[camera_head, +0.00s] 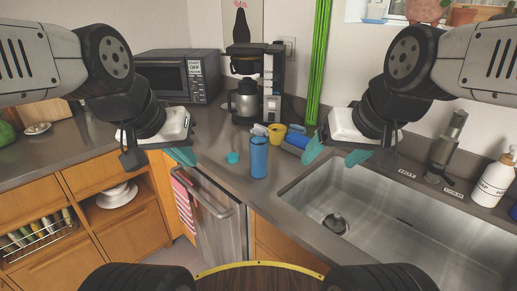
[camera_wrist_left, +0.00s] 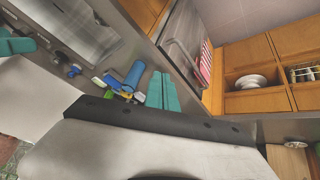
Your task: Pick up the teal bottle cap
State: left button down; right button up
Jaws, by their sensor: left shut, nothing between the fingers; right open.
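The teal bottle cap (camera_head: 233,157) lies on the dark counter, just left of the blue cup (camera_head: 259,157). My left gripper (camera_head: 182,156), with teal fingers, is shut and empty, to the left of the cap and apart from it. Its closed fingers also show in the left wrist view (camera_wrist_left: 162,92), next to the blue cup (camera_wrist_left: 134,74). I cannot make out the cap in that view. My right gripper (camera_head: 335,154) is open and empty near the back edge of the sink, well to the right of the cap.
A yellow cup (camera_head: 277,133) and a blue item (camera_head: 297,140) stand behind the blue cup. A coffee maker (camera_head: 272,85) and a microwave (camera_head: 178,76) are at the back. The sink (camera_head: 390,220) opens at right. The counter around the cap is mostly clear.

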aim_at(232, 157)
jog(key=i+j, duration=0.35)
jog(key=j, duration=0.15)
jog(key=i+j, duration=0.3)
jog(key=j, duration=0.2)
